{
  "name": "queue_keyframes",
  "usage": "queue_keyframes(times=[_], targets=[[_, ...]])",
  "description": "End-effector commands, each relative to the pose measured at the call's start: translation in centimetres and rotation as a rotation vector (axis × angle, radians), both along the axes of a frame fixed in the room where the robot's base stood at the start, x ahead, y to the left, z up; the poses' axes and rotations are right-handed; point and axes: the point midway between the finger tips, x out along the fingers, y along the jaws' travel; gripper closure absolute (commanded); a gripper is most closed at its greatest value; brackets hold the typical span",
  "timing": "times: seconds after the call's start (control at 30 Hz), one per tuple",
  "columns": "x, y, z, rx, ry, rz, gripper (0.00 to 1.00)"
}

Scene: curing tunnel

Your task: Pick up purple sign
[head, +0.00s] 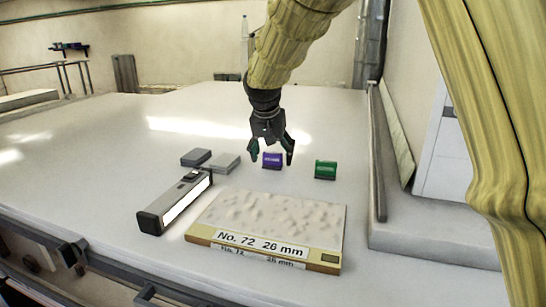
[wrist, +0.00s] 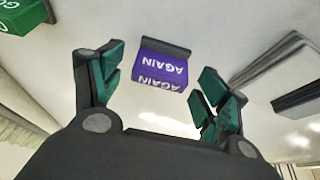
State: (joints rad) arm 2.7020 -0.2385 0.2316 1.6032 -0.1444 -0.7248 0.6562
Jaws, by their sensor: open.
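The purple sign (head: 272,160) is a small block standing on the white table. I cannot tell exactly how far the fingertips are from the sign, but no contact shows.
A green sign (head: 325,169) stands to the right. Two grey blocks (head: 225,163) lie to the left. A lamp-like bar (head: 176,203) and a textured sample board (head: 268,219) marked "No. 72 26 mm" lie nearer the front. The table behind is mostly clear.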

Motion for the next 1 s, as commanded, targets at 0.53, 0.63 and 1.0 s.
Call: queue_keyframes(times=[0.53,0.63,1.0], targets=[[0.32,-0.13,-0.85,0.000,-0.001,-0.001,0.54],[0.31,-0.14,-0.85,0.000,-0.001,-0.001,0.72],[0.32,-0.11,-0.59,0.001,-0.001,0.000,0.73]])
